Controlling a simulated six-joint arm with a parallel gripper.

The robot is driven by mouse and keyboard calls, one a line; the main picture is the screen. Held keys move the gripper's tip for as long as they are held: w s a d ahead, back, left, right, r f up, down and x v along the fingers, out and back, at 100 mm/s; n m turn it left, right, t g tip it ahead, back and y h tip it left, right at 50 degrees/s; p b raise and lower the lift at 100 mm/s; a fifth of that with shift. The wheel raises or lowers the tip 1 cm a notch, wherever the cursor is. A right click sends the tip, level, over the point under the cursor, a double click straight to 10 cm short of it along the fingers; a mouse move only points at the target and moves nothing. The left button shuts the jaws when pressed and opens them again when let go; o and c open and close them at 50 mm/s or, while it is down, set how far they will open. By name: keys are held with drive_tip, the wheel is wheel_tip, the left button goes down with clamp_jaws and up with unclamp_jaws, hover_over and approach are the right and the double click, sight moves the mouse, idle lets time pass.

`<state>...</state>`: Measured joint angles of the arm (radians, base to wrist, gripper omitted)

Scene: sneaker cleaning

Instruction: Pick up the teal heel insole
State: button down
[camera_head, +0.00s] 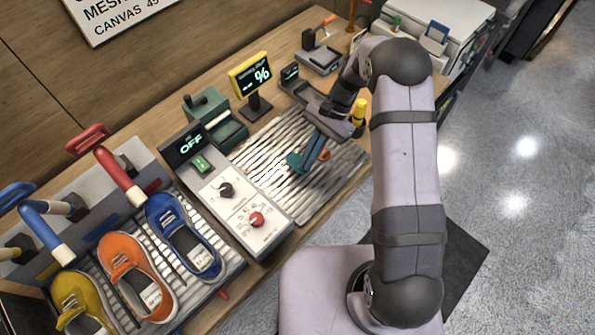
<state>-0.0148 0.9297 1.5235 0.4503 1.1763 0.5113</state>
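A small teal piece (296,161), which looks like the teal heel insole, is at the middle of the grey ridged mat (262,160). My gripper (312,148) reaches down from the upper right, with its tip right over or at the teal piece. An orange piece (324,155) shows just to the right of the tip. The fingers are small and overlap the teal piece in this view, so I cannot tell whether they are apart or closed on it, or whether it touches the mat.
A control panel with dials (239,210) stands left of the mat, with a yellow-framed display (250,75) behind. A yellow bottle (358,112) stands close right of my gripper. Blue (183,237), orange (137,277) and yellow (82,303) sneakers sit on the rack at the lower left.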

drive_tip(key=shift+p+v, duration=1.4)
drive_tip(key=shift+v, duration=1.6)
